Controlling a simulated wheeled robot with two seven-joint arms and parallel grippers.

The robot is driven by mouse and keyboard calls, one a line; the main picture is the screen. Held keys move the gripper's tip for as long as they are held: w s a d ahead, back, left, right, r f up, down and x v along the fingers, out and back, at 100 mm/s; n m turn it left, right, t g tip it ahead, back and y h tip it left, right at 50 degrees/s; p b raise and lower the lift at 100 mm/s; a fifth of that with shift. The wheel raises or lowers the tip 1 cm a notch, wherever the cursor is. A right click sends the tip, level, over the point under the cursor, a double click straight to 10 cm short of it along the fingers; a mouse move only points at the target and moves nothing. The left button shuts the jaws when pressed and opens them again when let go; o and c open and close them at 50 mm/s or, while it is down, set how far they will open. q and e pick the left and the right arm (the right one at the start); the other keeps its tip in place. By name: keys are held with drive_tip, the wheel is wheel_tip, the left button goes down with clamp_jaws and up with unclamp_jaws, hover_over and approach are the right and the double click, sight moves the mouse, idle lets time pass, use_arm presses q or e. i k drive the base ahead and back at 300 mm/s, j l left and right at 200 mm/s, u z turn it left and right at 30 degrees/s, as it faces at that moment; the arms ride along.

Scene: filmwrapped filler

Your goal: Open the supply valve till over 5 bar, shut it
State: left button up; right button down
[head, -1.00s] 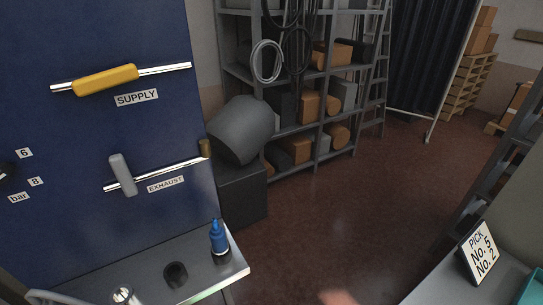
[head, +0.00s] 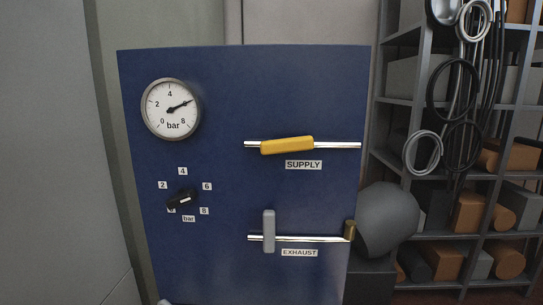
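The supply valve's yellow handle (head: 287,145) lies along its chrome pipe on the blue panel (head: 220,250), above the SUPPLY label (head: 303,165). The round pressure gauge (head: 170,109) is at the panel's upper left. Its needle points right and slightly up, at about the 6 bar place, covering that number. The exhaust valve's grey handle (head: 269,231) stands upright across its pipe, above and left of the EXHAUST label (head: 299,253).
A black knob (head: 180,200) with a bar scale sits below the gauge and partly hides the 0 mark. A brass fitting (head: 350,231) ends the exhaust pipe. A grey rounded machine (head: 387,220) and a loaded shelf rack (head: 425,110) stand at the right.

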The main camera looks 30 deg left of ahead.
sight(269, 147)
drive_tip(key=u, duration=1.1)
